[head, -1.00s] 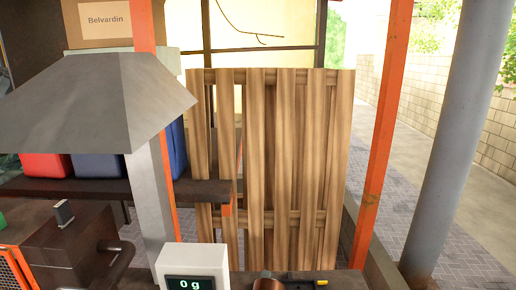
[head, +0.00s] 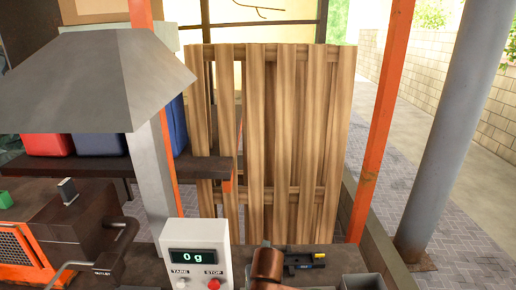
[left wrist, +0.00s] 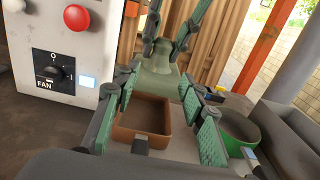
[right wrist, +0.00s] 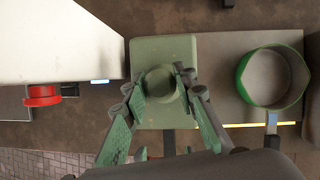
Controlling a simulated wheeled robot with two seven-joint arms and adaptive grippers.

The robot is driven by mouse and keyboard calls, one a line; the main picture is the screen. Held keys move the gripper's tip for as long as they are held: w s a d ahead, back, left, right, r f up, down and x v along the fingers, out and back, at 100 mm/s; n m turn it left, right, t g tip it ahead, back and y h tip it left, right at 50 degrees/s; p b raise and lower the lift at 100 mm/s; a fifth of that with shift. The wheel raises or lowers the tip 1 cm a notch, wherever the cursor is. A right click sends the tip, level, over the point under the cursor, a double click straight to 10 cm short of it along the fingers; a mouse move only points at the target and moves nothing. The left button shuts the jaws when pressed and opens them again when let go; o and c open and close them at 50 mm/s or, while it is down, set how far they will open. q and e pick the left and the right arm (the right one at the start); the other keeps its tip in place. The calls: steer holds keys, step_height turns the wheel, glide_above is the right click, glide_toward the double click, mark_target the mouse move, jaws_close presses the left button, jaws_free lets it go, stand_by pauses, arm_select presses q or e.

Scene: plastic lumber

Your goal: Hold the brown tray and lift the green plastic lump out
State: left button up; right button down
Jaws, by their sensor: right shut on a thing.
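In the left wrist view the brown tray (left wrist: 145,116) lies on the bench and its visible inside is empty. My left gripper (left wrist: 158,112) is open, with one finger on each side of the tray. The green plastic lump (left wrist: 158,83), a squarish block with a knob, is beyond and above the tray. My right gripper (right wrist: 165,105) is shut on its knob, and the block (right wrist: 150,55) shows below the fingers in the right wrist view. The tray cannot be made out there. The head view shows neither gripper, tray nor lump.
A green-rimmed round container (right wrist: 272,77) stands right of the lump. A control box with a fan switch (left wrist: 62,72) is close on the left. The head view shows a scale box (head: 195,258), a metal hood (head: 100,85) and a wooden slat panel (head: 270,130).

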steer(key=shift+s+r+p, duration=0.15)
steer(key=shift+r+p, duration=2.6)
steer(key=shift+r, duration=0.8)
steer(key=shift+f, duration=0.1)
